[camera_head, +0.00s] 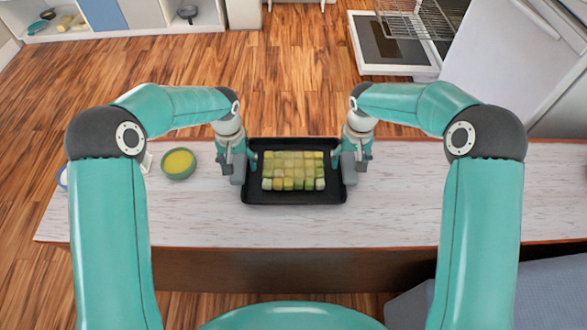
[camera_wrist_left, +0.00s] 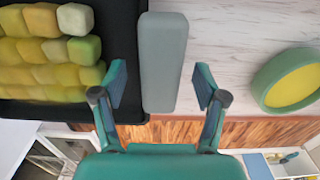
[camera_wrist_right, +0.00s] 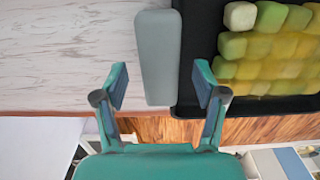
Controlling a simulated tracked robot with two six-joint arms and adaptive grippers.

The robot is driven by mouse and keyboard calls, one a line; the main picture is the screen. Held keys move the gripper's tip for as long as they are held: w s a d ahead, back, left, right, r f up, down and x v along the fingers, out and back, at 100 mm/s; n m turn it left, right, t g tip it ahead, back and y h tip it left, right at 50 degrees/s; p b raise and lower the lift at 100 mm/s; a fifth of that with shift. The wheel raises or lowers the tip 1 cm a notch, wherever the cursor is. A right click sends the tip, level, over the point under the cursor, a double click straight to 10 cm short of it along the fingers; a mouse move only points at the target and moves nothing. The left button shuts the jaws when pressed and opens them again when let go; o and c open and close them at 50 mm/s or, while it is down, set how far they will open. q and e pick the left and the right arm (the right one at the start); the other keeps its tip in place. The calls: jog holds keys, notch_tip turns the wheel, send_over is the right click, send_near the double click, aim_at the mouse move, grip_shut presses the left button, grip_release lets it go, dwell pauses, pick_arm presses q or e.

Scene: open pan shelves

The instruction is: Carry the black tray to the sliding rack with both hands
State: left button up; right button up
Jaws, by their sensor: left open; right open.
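The black tray (camera_head: 293,198) lies flat on the table, filled with rows of yellow-green cubes (camera_head: 293,171). A grey handle block sits at each side of it: the left one (camera_wrist_left: 163,62) and the right one (camera_wrist_right: 158,57). My left gripper (camera_head: 238,163) is open at the tray's left side, its fingers on either side of the left handle's near end in the left wrist view. My right gripper (camera_head: 349,163) is open at the right side, its fingers likewise astride the right handle. Whether any finger touches is unclear. The wire sliding rack (camera_head: 418,20) is pulled out at the far right.
A green bowl with yellow contents (camera_head: 179,163) stands on the table (camera_head: 440,210) left of the tray. An open appliance door with a dark panel (camera_head: 390,45) lies beside the rack. Low shelves with pans (camera_head: 130,15) are at the far left. Wooden floor (camera_head: 300,75) between is clear.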

pick_arm(q)
jog(key=shift+f, duration=0.85)
pick_arm(e)
jog(key=shift+f, duration=0.8)
pick_arm(q)
jog(key=shift+r, duration=0.1)
grip_shut()
pick_arm(e)
grip_shut()
